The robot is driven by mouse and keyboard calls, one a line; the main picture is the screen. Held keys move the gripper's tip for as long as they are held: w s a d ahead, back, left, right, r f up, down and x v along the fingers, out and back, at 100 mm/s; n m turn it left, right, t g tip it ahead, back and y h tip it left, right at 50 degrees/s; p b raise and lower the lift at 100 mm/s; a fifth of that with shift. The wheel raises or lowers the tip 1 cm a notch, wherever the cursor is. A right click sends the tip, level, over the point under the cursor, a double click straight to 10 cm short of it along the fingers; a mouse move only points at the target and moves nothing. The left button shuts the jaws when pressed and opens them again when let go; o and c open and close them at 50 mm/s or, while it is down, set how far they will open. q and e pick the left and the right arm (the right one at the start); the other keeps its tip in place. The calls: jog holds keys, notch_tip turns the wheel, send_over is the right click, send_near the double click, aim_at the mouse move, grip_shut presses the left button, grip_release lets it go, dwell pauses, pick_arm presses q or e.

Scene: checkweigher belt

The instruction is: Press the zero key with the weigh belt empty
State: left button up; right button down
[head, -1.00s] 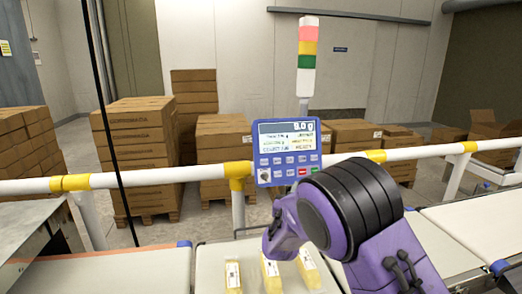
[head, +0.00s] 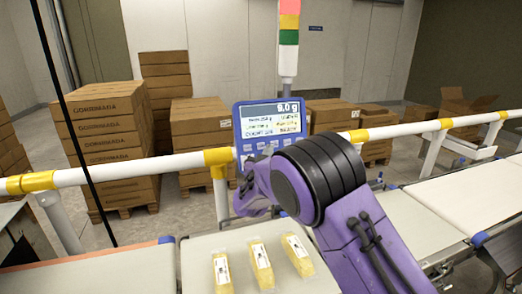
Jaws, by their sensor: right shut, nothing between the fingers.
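Three yellow packs with white labels, left (head: 222,272), middle (head: 261,264) and right (head: 298,254), lie on the middle belt (head: 200,247) below the panel. My left gripper is out of view.
A white rail (head: 130,167) with yellow joints runs behind the belts. A signal tower (head: 289,40) rises behind the panel. Stacked cartons (head: 107,140) stand beyond the rail. The right belt (head: 470,195) is bare.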

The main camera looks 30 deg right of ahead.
aim_at(261, 146)
jog(key=shift+w+d+f+b, duration=0.2)
jog(key=shift+w+f+b, duration=0.1)
jog(key=shift+w, duration=0.55)
jog(key=shift+w+d+f+b, duration=0.2)
jog(key=shift+w+d+b, duration=0.05)
jog(key=shift+w, duration=0.6)
jog(key=shift+w+d+f+b, duration=0.2)
jog(key=shift+w+f+b, duration=0.1)
jog(key=shift+w, duration=0.55)
jog(key=shift+w, duration=0.15)
jog(key=shift+w+d+f, duration=0.1)
jog(key=shift+w, duration=0.15)
jog(key=shift+w+d, duration=0.1)
jog(key=shift+w, duration=0.25)
dwell(0.5)
jog(key=shift+s, duration=0.15)
jog(key=shift+s+a, duration=0.2)
jog(key=shift+s, duration=0.45)
